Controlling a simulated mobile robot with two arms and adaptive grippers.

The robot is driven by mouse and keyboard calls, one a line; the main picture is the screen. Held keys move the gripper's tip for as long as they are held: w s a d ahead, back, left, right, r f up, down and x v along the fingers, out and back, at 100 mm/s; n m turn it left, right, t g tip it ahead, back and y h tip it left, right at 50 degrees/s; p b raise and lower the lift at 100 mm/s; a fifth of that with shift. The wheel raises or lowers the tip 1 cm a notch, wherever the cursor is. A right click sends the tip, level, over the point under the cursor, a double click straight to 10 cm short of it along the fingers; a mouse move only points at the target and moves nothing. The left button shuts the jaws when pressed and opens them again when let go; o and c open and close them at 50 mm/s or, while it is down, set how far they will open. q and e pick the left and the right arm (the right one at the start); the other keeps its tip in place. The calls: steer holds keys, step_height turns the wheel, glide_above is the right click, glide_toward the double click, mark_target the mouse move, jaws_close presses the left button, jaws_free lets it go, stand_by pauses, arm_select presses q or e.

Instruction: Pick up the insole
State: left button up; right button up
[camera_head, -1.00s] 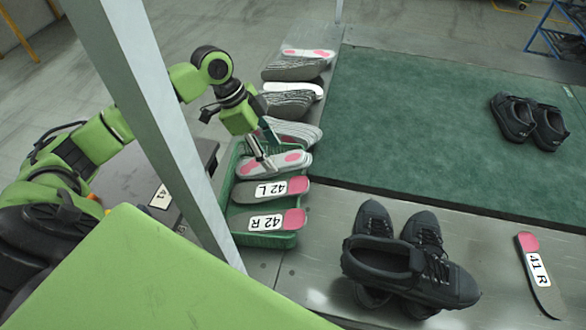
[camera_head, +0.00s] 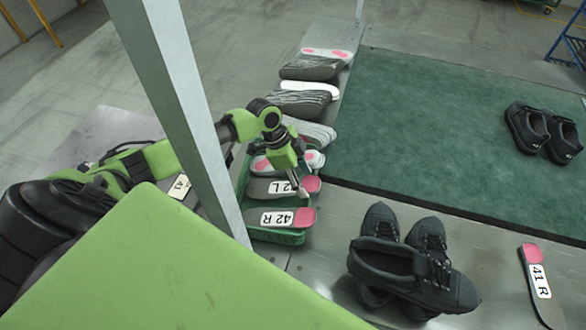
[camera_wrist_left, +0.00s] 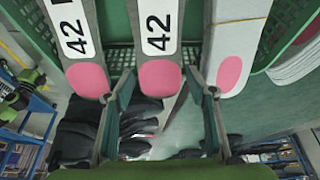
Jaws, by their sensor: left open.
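Insoles lie in a green crate (camera_head: 275,237). The 42 R insole (camera_head: 268,218) is nearest, with the 42 L insole (camera_head: 258,187) behind it; both have a pink heel patch and a white label. A light insole with pink patches (camera_head: 262,164) lies further back. My left gripper (camera_head: 302,191) is open at the pink end of the 42 L insole and hides part of its label. In the left wrist view, the middle insole (camera_wrist_left: 160,75) lies between the two open fingers (camera_wrist_left: 160,97). My right gripper is out of view.
Black shoes (camera_head: 420,275) and a 41 R insole (camera_head: 538,280) lie on the grey table to the right. A green mat (camera_head: 440,130) holds another black pair (camera_head: 540,130). A grey post (camera_head: 180,110) stands before my left arm.

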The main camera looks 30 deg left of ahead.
arm_select(q)
steer(key=shift+w+d+f, duration=0.1)
steer(key=shift+d+f, duration=0.05)
steer(key=shift+f, duration=0.25)
steer(key=c, duration=0.8)
steer(key=shift+r, duration=0.15)
